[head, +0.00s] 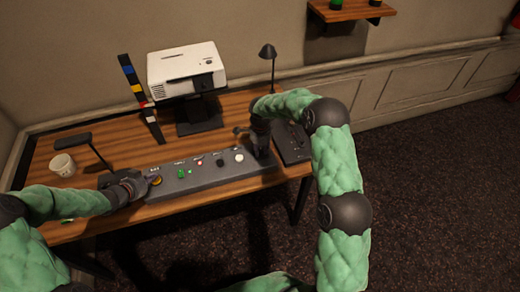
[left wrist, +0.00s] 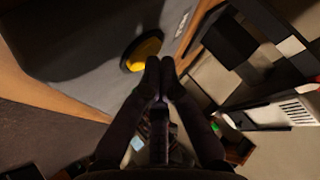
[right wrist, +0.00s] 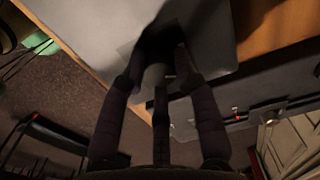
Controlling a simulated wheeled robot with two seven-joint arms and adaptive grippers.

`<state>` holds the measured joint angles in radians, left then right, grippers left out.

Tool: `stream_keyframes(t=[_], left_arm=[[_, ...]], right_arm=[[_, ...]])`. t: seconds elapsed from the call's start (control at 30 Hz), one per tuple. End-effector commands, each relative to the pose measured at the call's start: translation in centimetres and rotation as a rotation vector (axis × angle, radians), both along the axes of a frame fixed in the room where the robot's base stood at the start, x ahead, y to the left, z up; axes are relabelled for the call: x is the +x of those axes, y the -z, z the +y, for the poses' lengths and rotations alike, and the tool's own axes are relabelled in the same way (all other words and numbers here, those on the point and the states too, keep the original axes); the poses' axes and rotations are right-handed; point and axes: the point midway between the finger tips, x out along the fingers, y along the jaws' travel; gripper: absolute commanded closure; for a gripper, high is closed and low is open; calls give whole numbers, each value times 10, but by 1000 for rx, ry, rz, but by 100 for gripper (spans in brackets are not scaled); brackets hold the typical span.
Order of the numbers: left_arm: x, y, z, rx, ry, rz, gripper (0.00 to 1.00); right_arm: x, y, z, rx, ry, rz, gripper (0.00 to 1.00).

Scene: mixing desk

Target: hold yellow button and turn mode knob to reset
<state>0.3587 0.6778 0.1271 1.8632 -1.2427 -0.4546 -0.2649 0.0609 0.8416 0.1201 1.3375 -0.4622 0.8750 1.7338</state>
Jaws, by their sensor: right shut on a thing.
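The yellow button (head: 155,181) is at the left end of the grey console (head: 212,181). It also shows in the left wrist view (left wrist: 144,52), partly covered by the fingers. My left gripper (left wrist: 159,66) has its fingertips together at the button's edge; whether they press it I cannot tell. In the head view my left gripper (head: 136,186) is just left of the button. My right gripper (head: 261,152) points down at the console's right end. In the right wrist view its fingers (right wrist: 160,62) are closed around a grey knob (right wrist: 153,76), apparently the mode knob, in shadow and mostly hidden.
Between the grippers the console has a green switch (head: 181,174), small buttons and a white knob (head: 239,157). A projector (head: 186,65) stands behind. A white mug (head: 62,165) and dark lamp (head: 72,139) are at left. A dark flat box (head: 291,145) lies right of my right gripper.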

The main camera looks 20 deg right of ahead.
Motion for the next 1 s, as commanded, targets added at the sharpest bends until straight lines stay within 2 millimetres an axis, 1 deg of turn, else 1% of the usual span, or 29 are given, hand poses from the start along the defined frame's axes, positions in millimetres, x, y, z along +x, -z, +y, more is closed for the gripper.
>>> stream_keyframes(t=[0.07,0.3,0.67,0.9,1.0], left_arm=[[-1,1,0,0,0,2,100],[-1,1,0,0,0,2,100],[-1,1,0,0,0,2,100],[-1,1,0,0,1,3,100],[-1,1,0,0,1,3,100]], right_arm=[[0,1,0,0,18,1,90],[0,1,0,0,197,0,90],[0,0,0,0,233,0,90],[0,0,0,0,412,0,90],[0,0,0,0,440,0,90]])
